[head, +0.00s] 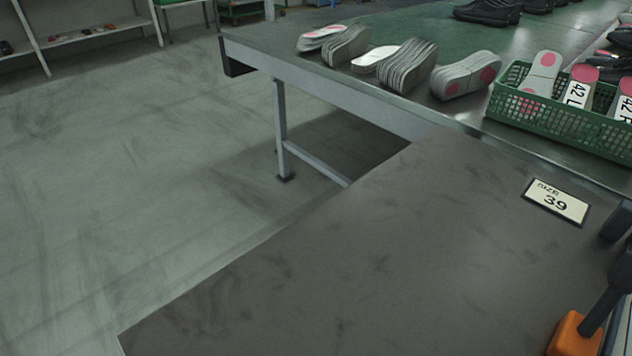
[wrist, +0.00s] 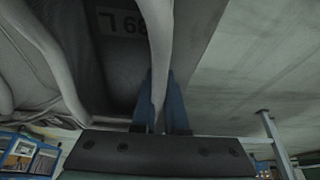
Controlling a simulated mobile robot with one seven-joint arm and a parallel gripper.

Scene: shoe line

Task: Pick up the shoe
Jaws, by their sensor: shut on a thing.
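In the wrist view, my gripper (wrist: 164,105) has its blue fingers on either side of a pale grey edge of the shoe (wrist: 160,45). It is shut on that edge. The shoe fills the upper left of this view, very close. Its dark inside shows, with an upside-down label that seems to read 39 L. The sole and most of the outside are hidden. Neither my gripper nor this shoe can be made out in the head view.
A dark table (head: 390,255) with a size 39 card (head: 557,202) lies in front. Behind it, a long bench (head: 450,115) holds grey insole stacks (head: 407,66), a green basket (head: 552,118) of labelled insoles and black shoes (head: 488,11). The floor at left is clear.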

